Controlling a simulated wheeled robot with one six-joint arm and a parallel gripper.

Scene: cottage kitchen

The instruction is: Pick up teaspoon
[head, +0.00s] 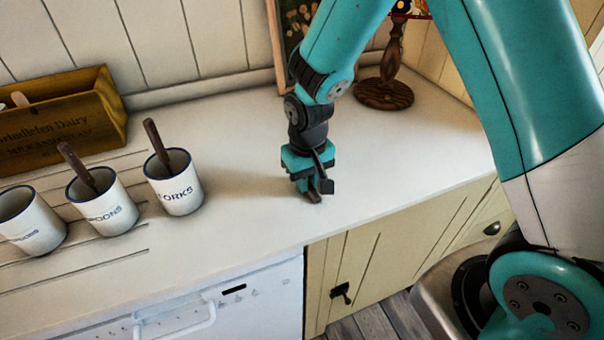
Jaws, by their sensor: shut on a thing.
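My gripper (314,188) points down at the worktop, right of the middle of the head view. It is shut on a thin brown piece, which I take to be the teaspoon (314,198). Only a short bit of it shows below the fingers, at or just above the worktop; the rest is hidden by the gripper. I cannot tell if it touches the surface.
Three white cups stand on the left: one marked FORKS (181,197) and one marked SPOONS (112,216), each with a brown handle, and a leftmost cup (35,235). A wooden crate (65,135) and a lamp base (384,94) stand behind. The worktop (245,215) between is clear.

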